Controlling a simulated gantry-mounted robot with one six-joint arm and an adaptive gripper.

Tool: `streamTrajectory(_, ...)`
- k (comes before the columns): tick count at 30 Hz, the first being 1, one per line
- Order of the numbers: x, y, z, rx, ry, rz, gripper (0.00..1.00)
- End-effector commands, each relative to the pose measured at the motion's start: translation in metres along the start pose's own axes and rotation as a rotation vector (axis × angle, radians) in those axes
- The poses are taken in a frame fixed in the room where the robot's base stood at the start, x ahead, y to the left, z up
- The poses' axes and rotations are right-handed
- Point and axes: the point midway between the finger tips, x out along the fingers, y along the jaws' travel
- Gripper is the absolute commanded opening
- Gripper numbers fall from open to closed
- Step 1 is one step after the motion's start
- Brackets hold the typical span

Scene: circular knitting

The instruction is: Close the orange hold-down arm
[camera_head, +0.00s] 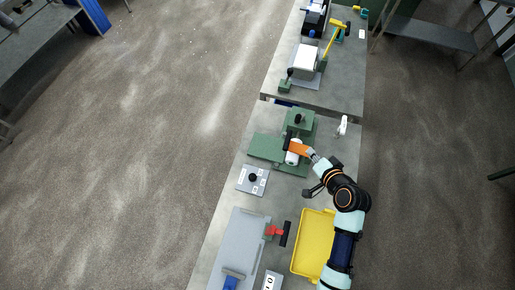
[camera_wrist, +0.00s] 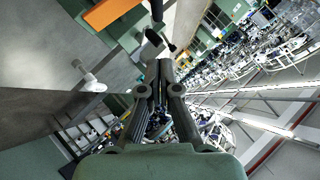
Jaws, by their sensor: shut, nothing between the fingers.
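The orange hold-down arm (camera_head: 299,148) sits on the green fixture (camera_head: 265,148), above a white cylindrical part (camera_head: 292,158). A dark handle (camera_head: 287,138) is at its left end. In the wrist view the orange arm (camera_wrist: 110,12) shows at the top left, cut off by the frame edge. Whether it is fully down cannot be told. My gripper (camera_head: 314,156) is close to the right end of the orange arm; contact cannot be made out. In the wrist view my gripper (camera_wrist: 159,68) is shut and empty, with the orange arm above and left of its fingertips.
A white hook-like part (camera_head: 342,125) stands right of the fixture.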

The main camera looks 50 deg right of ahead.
Motion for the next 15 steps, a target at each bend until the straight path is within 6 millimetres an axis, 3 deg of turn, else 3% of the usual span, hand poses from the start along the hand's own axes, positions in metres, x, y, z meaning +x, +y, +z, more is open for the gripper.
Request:
streamTrajectory(7,0.014,-0.002,0.0,-0.003,-0.003,-0.001,0.0)
streamTrajectory(15,0.071,-0.002,0.001,-0.005,-0.004,-0.001,0.0)
